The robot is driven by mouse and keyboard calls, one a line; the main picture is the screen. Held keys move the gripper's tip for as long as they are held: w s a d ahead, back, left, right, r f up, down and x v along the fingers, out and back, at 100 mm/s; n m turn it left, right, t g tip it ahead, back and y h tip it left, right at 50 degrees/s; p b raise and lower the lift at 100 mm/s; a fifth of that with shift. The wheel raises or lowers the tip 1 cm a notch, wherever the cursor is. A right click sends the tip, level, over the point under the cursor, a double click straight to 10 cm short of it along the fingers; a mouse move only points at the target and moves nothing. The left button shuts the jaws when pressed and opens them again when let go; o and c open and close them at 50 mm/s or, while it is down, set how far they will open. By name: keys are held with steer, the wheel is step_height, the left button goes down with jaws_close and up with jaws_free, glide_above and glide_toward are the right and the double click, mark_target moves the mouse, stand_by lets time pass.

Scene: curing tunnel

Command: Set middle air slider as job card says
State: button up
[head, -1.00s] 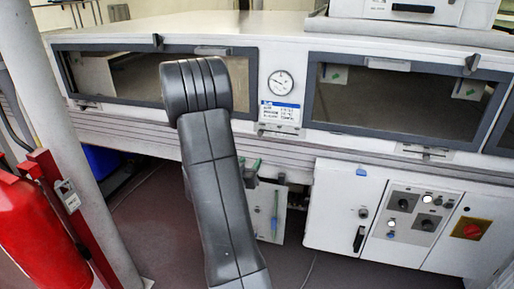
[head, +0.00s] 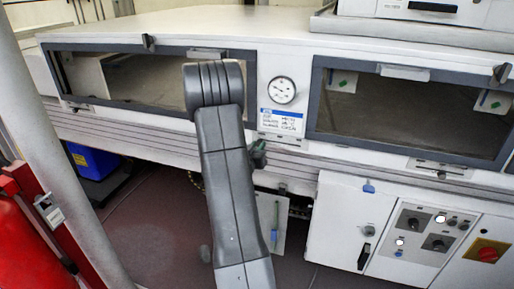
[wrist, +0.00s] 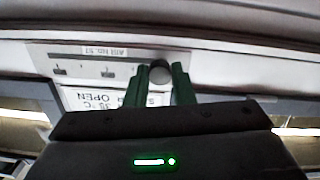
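The middle air slider's plate (head: 280,140) is on the tunnel's front just under the job card (head: 282,121), whose print is too small to read. In the wrist view, upside down, the slider plate (wrist: 88,66) shows a scale and an "AIR" label. The card (wrist: 100,98) beside it partly reads "OPEN" and a °C value; my gripper hides the rest. A round dark knob (wrist: 160,72) sits between the tips of my green gripper fingers (wrist: 162,82). The fingers are apart, one on each side of it; contact is unclear. In the head view my gripper (head: 258,155) is just below the plate, partly behind my arm.
A round gauge (head: 282,90) is above the card. Another slider plate (head: 434,168) is under the right window. A control cabinet (head: 340,215) stands below it. A grey post (head: 60,140) and a red extinguisher (head: 25,235) are at left.

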jaws_close()
steer(key=s+d+b, duration=0.1)
steer(key=d+b, duration=0.1)
steer(key=d, duration=0.2)
steer(key=s+d+b, duration=0.1)
steer(key=d+b, duration=0.2)
steer(key=d, duration=0.1)
steer(key=s+d+b, duration=0.2)
steer(key=d, duration=0.2)
steer(key=shift+d+f+b, duration=0.15)
steer(key=shift+d+b, duration=0.15)
steer(key=shift+d, duration=0.1)
steer(key=shift+s+d, duration=0.2)
steer(key=shift+d, duration=0.2)
steer(key=o, duration=0.7)
jaws_free()
steer(key=shift+d, duration=0.2)
steer(key=shift+a, duration=0.1)
